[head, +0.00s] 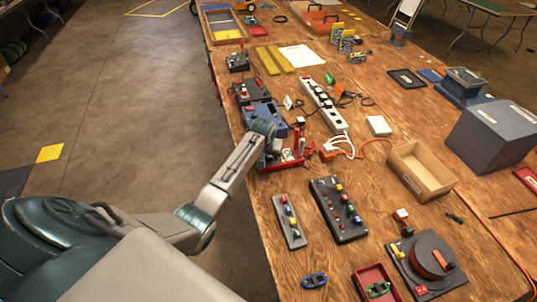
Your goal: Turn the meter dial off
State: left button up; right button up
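My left arm reaches in from the left, and its wrist is over the near left edge of the wooden workbench (385,150). My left gripper (285,155) is low over the bench, among red and white parts; its fingers are too small to tell apart from them. A blue boxy device (258,112), possibly the meter, lies just behind the wrist and is partly hidden by it. Its dial cannot be made out. My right gripper is not in view.
A white power strip (323,106) with plugs and orange cable lies right of the gripper. Two button panels, one grey (289,221) and one black (339,208), lie nearer. An open wooden box (421,171) and a grey case (495,137) stand right.

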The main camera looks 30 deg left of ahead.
pick_arm(q)
grip_shut()
